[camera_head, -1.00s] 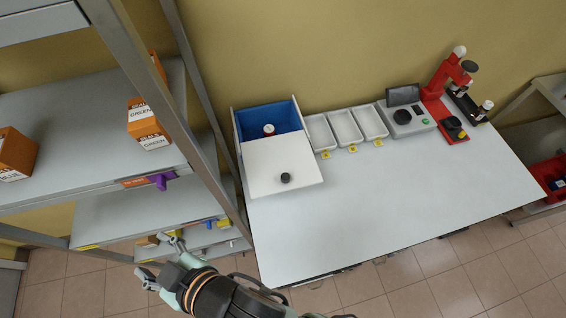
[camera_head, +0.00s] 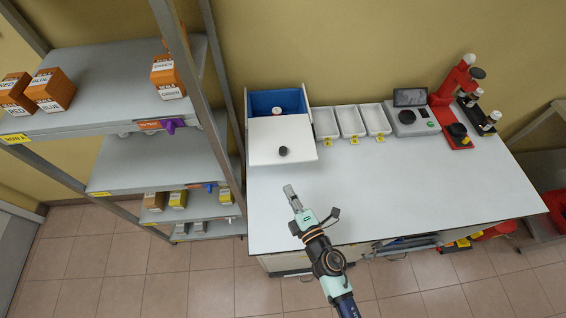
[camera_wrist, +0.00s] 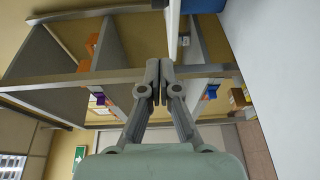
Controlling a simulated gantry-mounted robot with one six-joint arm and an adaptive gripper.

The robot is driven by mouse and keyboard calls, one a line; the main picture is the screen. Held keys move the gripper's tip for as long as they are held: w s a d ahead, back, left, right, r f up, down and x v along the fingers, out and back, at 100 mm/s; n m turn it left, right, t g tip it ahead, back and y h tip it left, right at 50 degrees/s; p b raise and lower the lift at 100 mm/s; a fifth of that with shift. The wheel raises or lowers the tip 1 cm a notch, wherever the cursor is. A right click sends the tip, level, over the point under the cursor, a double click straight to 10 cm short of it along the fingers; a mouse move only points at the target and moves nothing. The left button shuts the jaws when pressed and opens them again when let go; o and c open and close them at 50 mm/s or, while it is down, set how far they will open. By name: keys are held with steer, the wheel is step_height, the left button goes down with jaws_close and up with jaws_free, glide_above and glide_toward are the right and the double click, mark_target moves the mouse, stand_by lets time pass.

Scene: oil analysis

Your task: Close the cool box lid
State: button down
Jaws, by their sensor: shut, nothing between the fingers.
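The cool box (camera_head: 250,108) stands at the back left of the white table, with a blue inside. Its white lid (camera_head: 268,143), with a round black knob (camera_head: 283,151), covers the front part. The back part is open, and a white-capped container with red on it (camera_head: 277,111) shows inside. My gripper (camera_head: 290,191) is over the table's left part, in front of the lid and apart from it. In the wrist view my gripper (camera_wrist: 159,92) has its fingers together and empty. A white panel and a blue piece (camera_wrist: 203,5) show at the top there, likely the cool box.
Three white trays (camera_head: 350,121) stand right of the box, then a grey device (camera_head: 411,120) and a red microscope-like instrument (camera_head: 452,92). A shelf rack (camera_head: 125,110) with orange boxes (camera_head: 52,88) stands at the left. The table's front middle (camera_head: 400,190) is clear.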

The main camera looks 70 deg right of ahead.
mark_target(283, 162)
steer(key=w+d, duration=0.2)
steer(key=d, duration=0.1)
steer(key=w+d, duration=0.2)
steer(key=d, duration=0.1)
steer(key=w+d, duration=0.2)
steer(key=d, duration=0.1)
steer(key=shift+d, duration=0.3)
steer(key=shift+f, duration=0.1)
steer(key=shift+s, duration=0.1)
